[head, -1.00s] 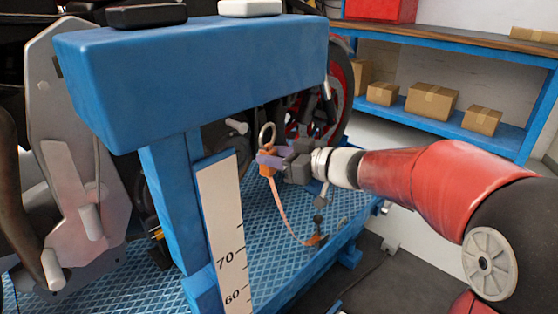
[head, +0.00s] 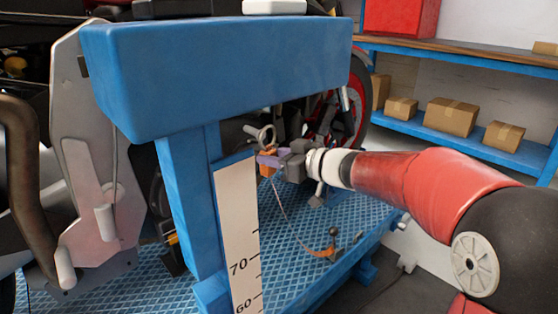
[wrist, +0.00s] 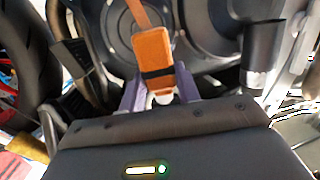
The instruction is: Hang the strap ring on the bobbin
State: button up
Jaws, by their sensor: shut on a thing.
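My gripper (head: 266,161), with purple fingers, is shut on the orange grip of the strap ring (head: 268,170). The metal ring (head: 266,135) stands above the grip in the head view. A short pale cylinder that looks like the bobbin (head: 250,130) shows just left of the ring, on the motorcycle. I cannot tell whether they touch. The thin orange strap hangs from the grip to an anchor on the blue deck. In the wrist view the orange grip (wrist: 153,62) sits between the purple fingers; the ring is not seen there.
A blue beam and post (head: 190,215) stand close left of my gripper, with a white height scale (head: 238,235). The strap's anchor with a dark ball knob (head: 333,233) is on the deck. The motorcycle wheel (head: 350,105) is behind. Boxes fill a blue shelf at right.

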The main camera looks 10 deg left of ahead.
jog(key=shift+b+x, duration=0.5)
jog(key=shift+x, duration=0.55)
jog(key=shift+w+a+p, duration=0.25)
jog(key=shift+w+p, duration=0.2)
jog(key=shift+p, duration=0.05)
jog(key=shift+w+a+f+p, duration=0.2)
jog(key=shift+a+f+p, duration=0.1)
jog(key=shift+f+p, duration=0.05)
jog(key=shift+f, duration=0.35)
jog(key=o, duration=1.1)
jog(key=shift+o, duration=0.2)
